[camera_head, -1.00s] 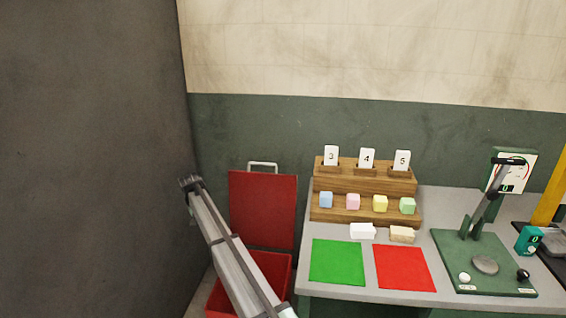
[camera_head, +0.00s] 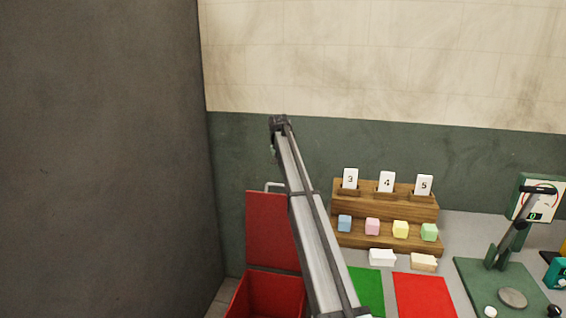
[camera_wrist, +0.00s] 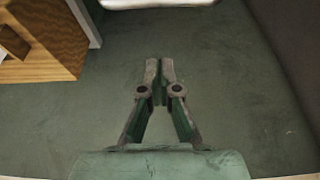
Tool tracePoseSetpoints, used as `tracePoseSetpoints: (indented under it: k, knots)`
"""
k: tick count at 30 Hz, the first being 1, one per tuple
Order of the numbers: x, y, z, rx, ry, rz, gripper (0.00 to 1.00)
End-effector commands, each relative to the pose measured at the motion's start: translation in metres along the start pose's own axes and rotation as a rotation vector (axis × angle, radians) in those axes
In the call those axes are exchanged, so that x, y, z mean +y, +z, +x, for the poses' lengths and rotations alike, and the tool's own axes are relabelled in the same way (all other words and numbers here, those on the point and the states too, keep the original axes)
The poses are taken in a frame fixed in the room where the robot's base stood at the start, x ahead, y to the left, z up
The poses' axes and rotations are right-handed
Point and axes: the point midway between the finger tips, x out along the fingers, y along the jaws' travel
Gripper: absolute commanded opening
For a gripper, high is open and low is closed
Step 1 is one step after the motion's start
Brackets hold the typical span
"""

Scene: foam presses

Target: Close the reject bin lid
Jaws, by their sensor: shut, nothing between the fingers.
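The reject bin (camera_head: 262,293) is red and stands on the floor left of the table, its top open. Its red lid (camera_head: 266,232) stands upright at the back, against the green wall. A pale handle (camera_head: 272,186) sits on the lid's upper edge, partly hidden behind my arm. My gripper (camera_head: 279,121) is at the far end of my arm, higher in the picture than the handle and apart from it. In the wrist view my gripper (camera_wrist: 160,72) is shut and empty, with a pale bar, likely the handle (camera_wrist: 158,3), at the top edge.
A wooden rack (camera_head: 385,207) with number cards and colored foam blocks stands on the table right of my arm; its wood (camera_wrist: 45,45) also shows in the wrist view. Green (camera_head: 367,291) and red (camera_head: 424,296) mats lie in front. A dark wall (camera_head: 100,160) bounds the left.

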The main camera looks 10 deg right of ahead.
Motion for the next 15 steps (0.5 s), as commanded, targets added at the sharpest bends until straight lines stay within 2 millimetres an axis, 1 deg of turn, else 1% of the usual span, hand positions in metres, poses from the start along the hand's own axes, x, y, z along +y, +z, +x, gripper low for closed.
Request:
tracePoseSetpoints:
  k: [6,9,10,12,15]
  knots:
    - [0.0,-0.001,0.043,-0.003,0.001,0.0,0.0]
    - [0.0,0.001,0.059,-0.003,0.001,0.0,0.0]
    - [0.001,0.01,0.052,-0.001,0.0,-0.001,0.0]
    - [0.001,0.02,0.049,-0.001,0.0,0.0,0.0]
    - [0.001,0.029,0.046,0.0,0.0,-0.001,0.0]
